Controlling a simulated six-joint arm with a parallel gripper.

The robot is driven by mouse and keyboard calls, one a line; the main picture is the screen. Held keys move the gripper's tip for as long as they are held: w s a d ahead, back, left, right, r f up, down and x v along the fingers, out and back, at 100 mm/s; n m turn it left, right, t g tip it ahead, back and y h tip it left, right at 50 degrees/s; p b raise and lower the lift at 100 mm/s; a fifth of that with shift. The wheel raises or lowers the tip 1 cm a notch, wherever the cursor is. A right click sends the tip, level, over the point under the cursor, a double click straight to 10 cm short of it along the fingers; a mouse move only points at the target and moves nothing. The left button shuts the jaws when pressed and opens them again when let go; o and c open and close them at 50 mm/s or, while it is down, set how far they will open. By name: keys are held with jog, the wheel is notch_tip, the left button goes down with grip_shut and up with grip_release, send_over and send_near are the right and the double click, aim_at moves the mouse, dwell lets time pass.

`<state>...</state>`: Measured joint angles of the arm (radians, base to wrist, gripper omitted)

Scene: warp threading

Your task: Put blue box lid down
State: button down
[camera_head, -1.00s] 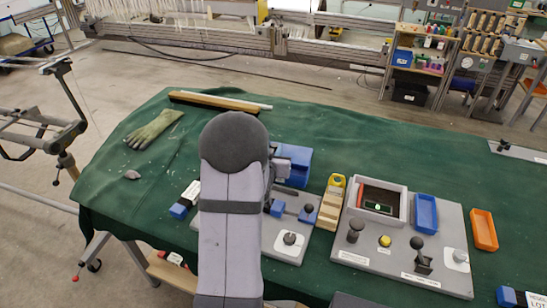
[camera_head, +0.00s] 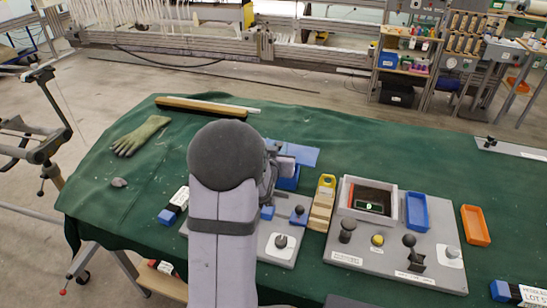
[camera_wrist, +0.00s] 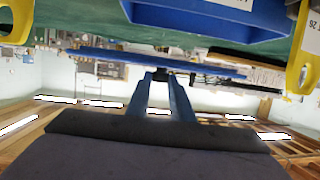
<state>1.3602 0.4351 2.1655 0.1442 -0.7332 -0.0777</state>
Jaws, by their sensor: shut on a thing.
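The blue lid (camera_head: 303,155) shows in the head view as a flat panel at the arm's end, above and behind the blue box (camera_head: 289,184). In the wrist view the lid (camera_wrist: 150,62) is a thin blue plate seen edge-on, with the box (camera_wrist: 205,20) at the top of the picture and a gap between them. My gripper (camera_wrist: 162,76) is shut on the lid, its two fingers reaching to it. In the head view my gripper (camera_head: 283,163) is partly hidden by my arm.
A grey panel (camera_head: 350,255) with knobs and a framed screen stands right of the box, with a yellow-topped wooden block (camera_head: 322,205) between. A blue tray (camera_head: 417,212) and an orange tray (camera_head: 476,225) lie farther right.

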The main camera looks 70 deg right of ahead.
aim_at(294, 145)
jog(key=shift+g, duration=0.3)
jog(key=s+d, duration=0.1)
jog(key=s+d+f+b, duration=0.1)
jog(key=s+d, duration=0.1)
jog(key=shift+s+f, duration=0.15)
jog(key=shift+s, duration=0.05)
jog(key=d, duration=0.1)
jog(key=d+r+t, duration=0.1)
jog(key=d, duration=0.1)
jog(key=shift+w+d+r+n+t, duration=0.1)
jog(key=shift+d+r+n+t, duration=0.05)
jog(key=shift+d+n+t, duration=0.2)
jog(key=w+d+r+n+t+y, duration=0.2)
jog(key=w+d+r+n+t, duration=0.2)
jog(key=w, duration=0.3)
jog(key=shift+r+t+b, duration=0.35)
jog(key=shift+r+b, duration=0.05)
jog(key=shift+r, duration=0.05)
notch_tip(294, 145, down, 10)
jog(key=b, duration=0.2)
